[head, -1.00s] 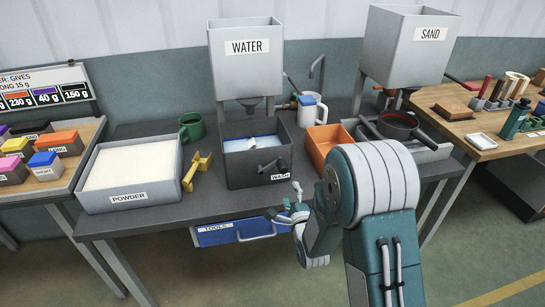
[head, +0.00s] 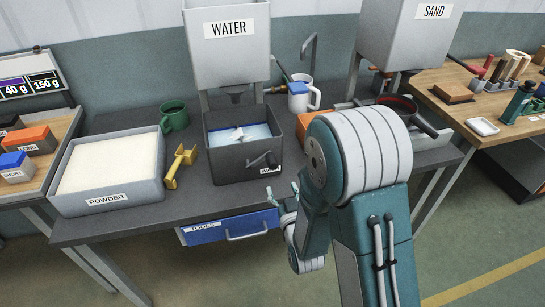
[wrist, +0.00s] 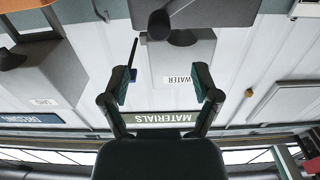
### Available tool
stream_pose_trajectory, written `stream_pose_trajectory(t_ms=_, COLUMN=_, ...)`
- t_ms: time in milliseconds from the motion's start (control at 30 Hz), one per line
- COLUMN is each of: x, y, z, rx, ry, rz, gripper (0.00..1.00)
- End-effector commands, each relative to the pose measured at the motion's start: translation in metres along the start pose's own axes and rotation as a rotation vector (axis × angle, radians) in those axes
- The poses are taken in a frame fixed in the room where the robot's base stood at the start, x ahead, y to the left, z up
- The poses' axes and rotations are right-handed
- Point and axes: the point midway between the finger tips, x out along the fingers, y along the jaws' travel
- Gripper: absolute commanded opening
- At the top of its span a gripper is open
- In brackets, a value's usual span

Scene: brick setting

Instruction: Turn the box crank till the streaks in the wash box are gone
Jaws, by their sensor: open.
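The dark grey wash box (head: 228,165) stands on the bench under the WATER hopper (head: 230,55). Pale blue liquid (head: 258,132) lies in it, with whitish marks or a pale object near the middle; I cannot tell which. The dark box crank (head: 263,160) sits on the front wall, above the partly hidden WASH label. My gripper (head: 281,194) is open and empty, just in front of and to the right of the crank, apart from it. The wrist view, upside down, shows both fingers (wrist: 163,82) spread with nothing between them.
The POWDER tray (head: 60,203), yellow scoop (head: 178,165) and green mug (head: 174,117) stand left of the wash box. The TOOLS drawer (head: 205,234) is below the bench top.

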Motion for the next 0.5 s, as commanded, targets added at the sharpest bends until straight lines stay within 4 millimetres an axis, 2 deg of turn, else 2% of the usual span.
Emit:
stream_pose_trajectory(t_ms=133, x=-0.003, y=-0.001, z=0.000, rx=-0.091, ry=0.000, rz=0.000, gripper=0.79)
stream_pose_trajectory(t_ms=233, x=0.003, y=-0.001, z=0.000, rx=-0.098, ry=0.001, rz=0.001, gripper=0.79)
stream_pose_trajectory(t_ms=500, x=0.049, y=-0.001, z=0.000, rx=-0.096, ry=0.001, rz=0.001, gripper=0.79)
